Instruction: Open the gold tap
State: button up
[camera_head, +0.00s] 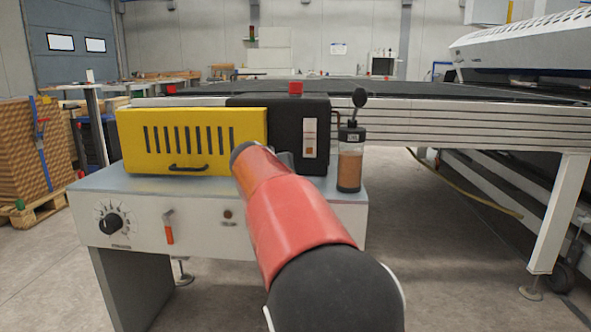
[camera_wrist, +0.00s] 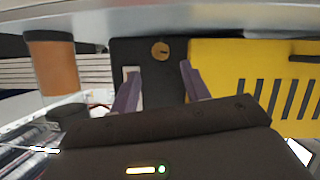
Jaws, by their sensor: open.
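A small round gold piece (camera_wrist: 160,50), which looks like the gold tap, sits on the front of the black box (camera_wrist: 135,48) in the wrist view. It has a dark mark at its middle. My gripper (camera_wrist: 160,71) is open, with its two purple fingers apart and nothing seen between them. The gold piece shows just past the fingertips, roughly centred between them; I cannot tell the distance. In the head view the black box (camera_head: 265,103) stands on the bench, and my red arm hides its lower front, the gold piece and most of my gripper.
A yellow slotted box (camera_head: 190,140) with a handle stands left of the black box, and an amber bottle (camera_head: 350,170) stands right of it. The bench front (camera_head: 140,225) carries a black dial (camera_head: 111,223), an orange-handled lever (camera_head: 168,232) and a small brass-coloured fitting (camera_head: 227,214).

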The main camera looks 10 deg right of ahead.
jog(key=p+x, duration=0.1)
jog(key=x, duration=0.6)
jog(key=shift+w+a+f+p, duration=0.1)
jog(key=shift+p, duration=0.2)
jog(key=shift+c, duration=0.4)
